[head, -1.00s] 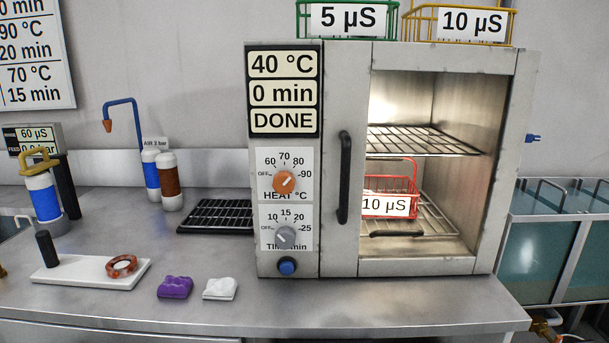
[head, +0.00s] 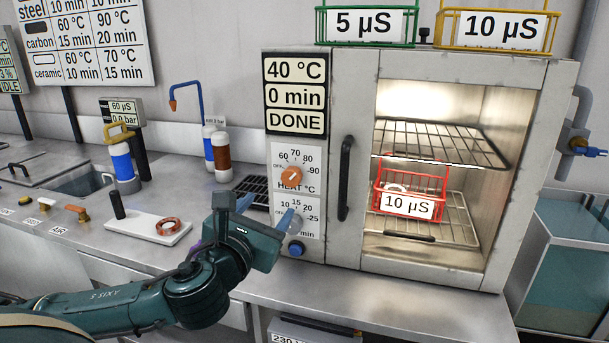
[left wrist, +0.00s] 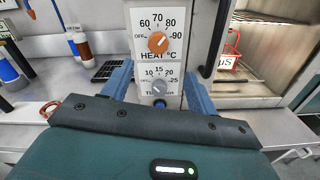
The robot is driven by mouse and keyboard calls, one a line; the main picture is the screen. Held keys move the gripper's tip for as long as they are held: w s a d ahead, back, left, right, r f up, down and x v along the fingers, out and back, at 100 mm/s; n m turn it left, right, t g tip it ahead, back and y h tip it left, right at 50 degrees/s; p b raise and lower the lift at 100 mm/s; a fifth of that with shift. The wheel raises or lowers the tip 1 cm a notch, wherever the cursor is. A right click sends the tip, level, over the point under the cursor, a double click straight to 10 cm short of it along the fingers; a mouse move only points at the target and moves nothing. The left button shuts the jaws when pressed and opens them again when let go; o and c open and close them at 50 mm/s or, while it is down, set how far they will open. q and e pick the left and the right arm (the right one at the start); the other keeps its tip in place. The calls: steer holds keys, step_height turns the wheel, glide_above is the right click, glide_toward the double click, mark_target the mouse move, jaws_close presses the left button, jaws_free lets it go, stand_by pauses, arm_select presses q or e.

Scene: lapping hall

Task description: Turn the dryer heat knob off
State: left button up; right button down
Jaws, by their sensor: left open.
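The orange heat knob (head: 291,174) is on the dryer's front panel, under the 40 °C, 0 min, DONE display (head: 295,95). Its white mark points up and right, away from OFF, towards the 80 side. In the left wrist view the heat knob (left wrist: 157,42) shows above the grey time knob (left wrist: 159,88). My left gripper (head: 266,208) is open and empty in front of the panel's lower part. Its blue fingers (left wrist: 158,76) frame the time dial in the wrist view, below the heat knob. In the head view one finger partly covers the time dial. My right gripper is out of view.
The dryer chamber is open to view, with a red 10 µS basket (head: 408,205) on its lower rack. A black handle (head: 345,178) stands right of the panel. A blue button (head: 296,248) is below the dials. A white tray (head: 150,228) lies left.

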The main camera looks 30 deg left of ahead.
mark_target(290, 177)
arm_select(q)
steer(key=b+x, duration=0.1)
steer(key=x, duration=1.2)
steer(key=shift+a, duration=0.2)
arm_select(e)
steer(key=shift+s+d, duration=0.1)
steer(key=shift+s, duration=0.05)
arm_select(q)
steer(key=c, duration=1)
